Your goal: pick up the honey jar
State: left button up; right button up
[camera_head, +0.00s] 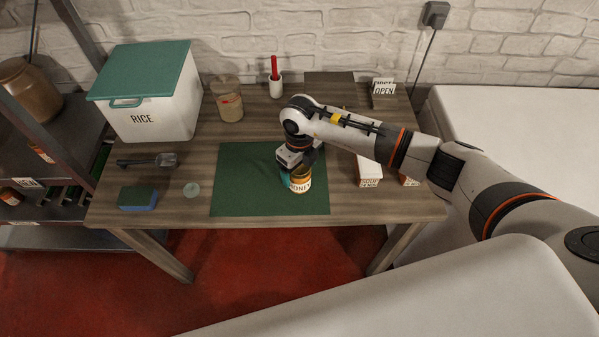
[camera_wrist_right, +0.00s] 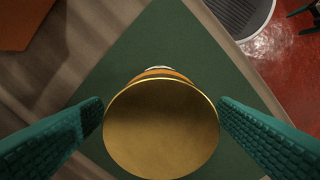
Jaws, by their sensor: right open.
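The honey jar (camera_head: 300,184) stands upright on the green mat (camera_head: 240,180), near the mat's right side. Its label shows, partly readable, in the head view. In the right wrist view its round gold lid (camera_wrist_right: 160,130) fills the lower middle, with an orange band of the jar behind it. My right gripper (camera_wrist_right: 162,130) is open, with one teal finger on each side of the lid and a gap on both sides. In the head view my right gripper (camera_head: 298,170) is just above and around the jar and hides part of it. My left gripper is not in view.
A white rice bin (camera_head: 150,115) with a teal lid stands at the back left of the table. A small carton (camera_head: 368,172) stands right of the honey jar. The mat's left half is clear.

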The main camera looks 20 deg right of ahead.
jog(key=shift+f, duration=0.45)
jog(key=shift+c, duration=0.2)
jog(key=c, duration=1.3)
jog(key=shift+w+r, duration=0.1)
